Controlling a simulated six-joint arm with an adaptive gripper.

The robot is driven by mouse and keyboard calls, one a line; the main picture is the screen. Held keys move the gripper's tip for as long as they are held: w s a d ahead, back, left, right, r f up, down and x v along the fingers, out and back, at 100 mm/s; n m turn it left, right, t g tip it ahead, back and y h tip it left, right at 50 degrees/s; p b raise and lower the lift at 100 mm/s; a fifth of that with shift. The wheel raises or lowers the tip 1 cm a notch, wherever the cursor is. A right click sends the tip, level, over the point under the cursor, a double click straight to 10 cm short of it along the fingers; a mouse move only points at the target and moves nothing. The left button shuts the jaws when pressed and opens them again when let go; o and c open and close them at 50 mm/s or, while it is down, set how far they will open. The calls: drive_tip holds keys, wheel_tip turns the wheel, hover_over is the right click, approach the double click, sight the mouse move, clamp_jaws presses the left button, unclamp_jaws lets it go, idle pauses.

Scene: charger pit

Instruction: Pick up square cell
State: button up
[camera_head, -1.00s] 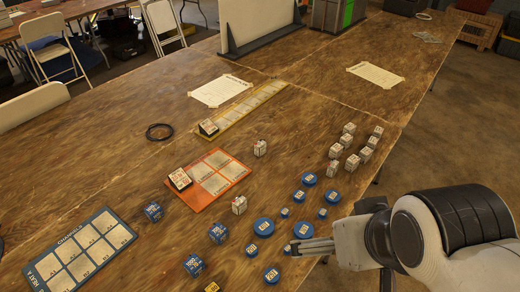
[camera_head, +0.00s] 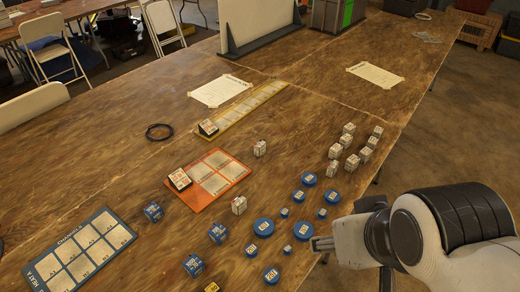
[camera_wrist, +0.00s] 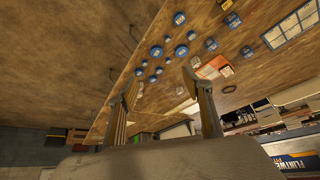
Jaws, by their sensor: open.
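Several white box-shaped cells (camera_head: 348,142) stand in a cluster at the right of the table in the head view. Another white cell (camera_head: 259,148) stands above the orange board, and one more white cell (camera_head: 239,205) stands at its lower right. Blue square-sided cells (camera_head: 153,211) stand between the two boards and below; they show in the wrist view too (camera_wrist: 212,44). I cannot tell which one is the named square cell. My gripper (camera_head: 316,243) is at the table's right edge, beside the round blue cells, open and empty. Its two spread fingers show in the wrist view (camera_wrist: 161,86).
Round blue cells (camera_head: 263,227) of differing sizes lie left of my gripper. An orange board (camera_head: 240,167), a blue channel board (camera_head: 98,225) and a yellow strip (camera_head: 215,133) lie further left. A black ring (camera_head: 159,132) and paper sheets lie behind.

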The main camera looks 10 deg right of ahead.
drive_tip(key=w+d+r+t+h, duration=0.1)
drive_tip(key=w+d+r, duration=0.1)
drive_tip(key=w, duration=0.5)
drive_tip(key=w+d+r+t+h, duration=0.1)
drive_tip(key=w+d+r, duration=0.15)
drive_tip(key=w, duration=0.35)
drive_tip(key=w+d+f+n+t, duration=0.1)
drive_tip(key=w+d+n+t, duration=0.2)
drive_tip(key=w, duration=2.9)
drive_tip(key=w+a+f+n+t+y, duration=0.1)
drive_tip(key=w+a+f+y, duration=0.15)
drive_tip(key=w+f, duration=0.4)
drive_tip(key=w+a+f+n+t+y, duration=0.1)
drive_tip(key=w+f+n+y, duration=0.15)
drive_tip(key=w+f, duration=0.4)
drive_tip(key=n+g+y, duration=0.2)
drive_tip(key=y, duration=0.4)
approach(261, 145)
drive_tip(key=x, duration=0.3)
drive_tip(key=shift+r, duration=0.1)
drive_tip(key=shift+w, duration=0.15)
drive_tip(key=shift+x, duration=1.25)
